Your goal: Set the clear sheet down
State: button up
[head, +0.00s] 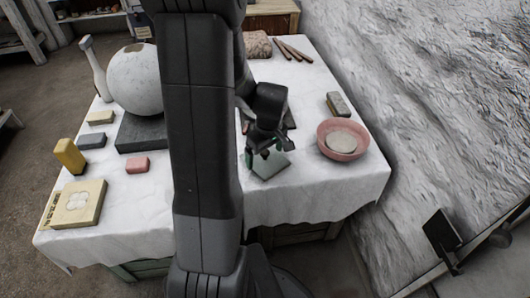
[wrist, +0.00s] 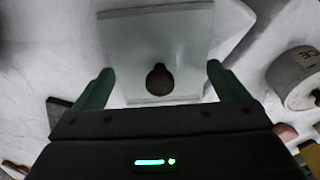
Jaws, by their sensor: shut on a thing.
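The clear sheet (head: 270,164) is a pale, see-through square at the front right of the cloth-covered table in the head view. In the wrist view the clear sheet (wrist: 125,50) lies between the two green fingers. My gripper (head: 262,152) is shut on it, with the fingertips at its two side edges, as the wrist view shows my gripper (wrist: 160,72) from behind. A dark round spot (wrist: 160,79) shows at the sheet's near part; I cannot tell if it is on or beneath it. Whether the sheet touches the cloth is unclear.
A pink bowl (head: 342,154) stands right of the sheet, with a grey block (head: 338,103) behind it. A large plaster sphere (head: 135,80), a pink block (head: 137,165) and a cream box (head: 92,211) are at left. Bare white cloth (head: 310,185) lies in front of the bowl.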

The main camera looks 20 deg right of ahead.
jog(key=shift+f+b, duration=0.65)
jog(key=shift+f, duration=0.1)
jog(key=o, duration=0.7)
jog(key=shift+r, duration=0.1)
jog(key=shift+c, duration=0.2)
jog(key=shift+r+p, duration=1.65)
jog(key=shift+r, duration=0.4)
